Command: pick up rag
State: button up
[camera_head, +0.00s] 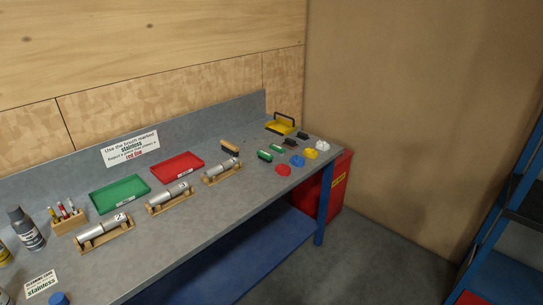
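Small lumps lie near the right front edge of the grey workbench (205,220): a red one (283,170), a blue one (297,160), a yellow one (310,153) and a white one (322,146). They look like crumpled cloth, but they are too small to be sure which is a rag. They sit in a row, close together. My gripper is not in view.
Green and dark brushes or blocks (265,156) lie just behind the lumps. A yellow tray (280,127) stands at the far corner. Green (120,194) and red (178,167) trays and metal cylinders on wooden cradles (168,196) fill the middle. Floor (375,255) shows right of the bench.

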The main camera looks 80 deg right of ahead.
aim_at(310, 153)
jog(key=z, duration=4.1)
jog(key=i, duration=3)
jog(key=u, duration=1.5)
